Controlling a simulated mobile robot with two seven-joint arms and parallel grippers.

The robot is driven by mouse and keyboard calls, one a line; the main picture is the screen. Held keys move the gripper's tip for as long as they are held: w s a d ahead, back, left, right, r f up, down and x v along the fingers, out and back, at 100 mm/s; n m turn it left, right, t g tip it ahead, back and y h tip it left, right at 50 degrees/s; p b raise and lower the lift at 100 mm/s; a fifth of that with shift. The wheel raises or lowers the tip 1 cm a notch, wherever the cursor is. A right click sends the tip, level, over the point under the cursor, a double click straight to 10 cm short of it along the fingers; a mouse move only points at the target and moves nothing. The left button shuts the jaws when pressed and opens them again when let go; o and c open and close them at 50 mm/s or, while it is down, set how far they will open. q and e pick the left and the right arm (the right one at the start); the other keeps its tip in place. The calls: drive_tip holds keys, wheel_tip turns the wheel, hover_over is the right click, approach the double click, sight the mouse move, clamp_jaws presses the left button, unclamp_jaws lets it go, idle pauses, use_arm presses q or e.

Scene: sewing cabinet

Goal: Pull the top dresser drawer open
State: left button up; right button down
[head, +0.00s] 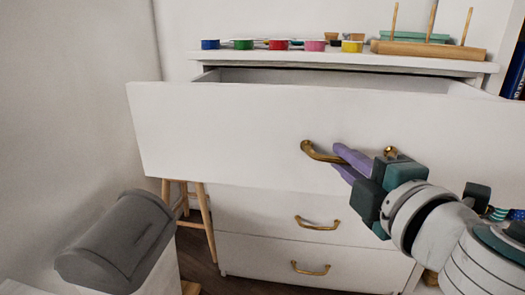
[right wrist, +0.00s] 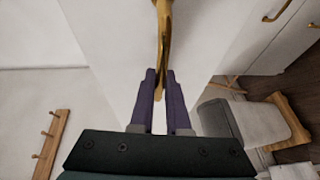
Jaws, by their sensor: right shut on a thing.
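The top drawer (head: 230,130) of the white dresser (head: 250,207) is pulled out, and part of its inside (head: 330,76) shows behind the front panel. Its curved brass handle (head: 318,152) is on the front panel. My right gripper (head: 347,162) has its purple fingers at the handle and hides the handle's middle. In the right wrist view the handle (right wrist: 163,40) runs down between the two fingertips (right wrist: 160,78), which are shut on it. My left gripper is in neither view.
Paint pots (head: 279,44) and a wooden peg stand (head: 425,50) are on the dresser top. Lower drawers (head: 270,262) are shut. A dark grey rounded object (head: 120,240) stands at the lower left, near a wooden-legged stool (head: 207,222).

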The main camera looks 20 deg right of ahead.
drive_tip(key=c, duration=0.9)
unclamp_jaws()
drive_tip(key=s+a+r, duration=0.1)
drive_tip(key=s, duration=0.8)
drive_tip(key=shift+s+a+b, duration=0.25)
drive_tip(key=shift+s+b, duration=0.15)
